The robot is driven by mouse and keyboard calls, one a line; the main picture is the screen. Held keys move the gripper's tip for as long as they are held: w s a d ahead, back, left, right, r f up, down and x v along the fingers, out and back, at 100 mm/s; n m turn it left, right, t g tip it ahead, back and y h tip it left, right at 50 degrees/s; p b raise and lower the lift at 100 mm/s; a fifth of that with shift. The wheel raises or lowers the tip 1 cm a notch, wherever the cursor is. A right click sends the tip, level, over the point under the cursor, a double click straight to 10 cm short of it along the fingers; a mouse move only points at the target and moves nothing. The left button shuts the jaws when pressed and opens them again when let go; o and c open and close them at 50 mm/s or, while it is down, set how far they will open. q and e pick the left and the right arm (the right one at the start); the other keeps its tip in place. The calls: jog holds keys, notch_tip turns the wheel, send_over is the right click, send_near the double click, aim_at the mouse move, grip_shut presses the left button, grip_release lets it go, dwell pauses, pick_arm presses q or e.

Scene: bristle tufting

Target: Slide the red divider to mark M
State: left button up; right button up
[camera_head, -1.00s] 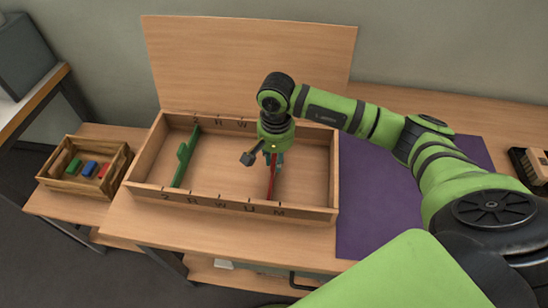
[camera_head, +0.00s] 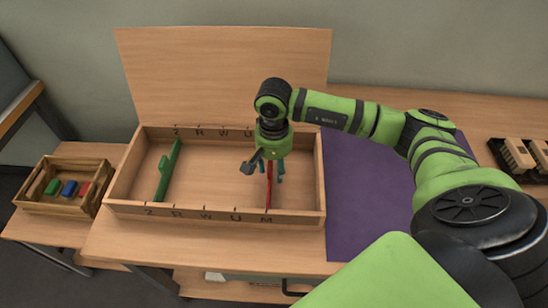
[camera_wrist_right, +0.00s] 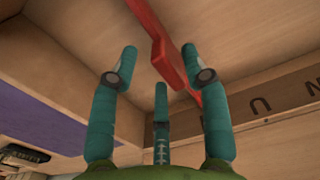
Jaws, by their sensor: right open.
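The red divider (camera_head: 268,190) stands across the right part of the shallow wooden box (camera_head: 214,213). Its front end lines up closely with mark M (camera_head: 266,219) on the front rim. My right gripper (camera_head: 271,177) is over the divider, pointing down. In the right wrist view its teal fingers (camera_wrist_right: 160,75) are spread, with the red divider (camera_wrist_right: 167,55) and its raised tab between and beyond them. I see gaps between the side fingers and the tab. The divider's far end is hidden by the gripper in the head view. My left gripper is not in view.
A green divider (camera_head: 167,172) stands in the box's left part. A wooden crate (camera_head: 55,208) with coloured blocks is at the left. A purple mat (camera_head: 350,219) lies right of the box, under my arm. Brushes (camera_head: 518,154) are at the far right. A board (camera_head: 225,80) rises behind the box.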

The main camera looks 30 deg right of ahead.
notch_tip(320, 180, up, 12)
dwell(0.4)
jog(key=shift+f, duration=0.1)
dwell(0.4)
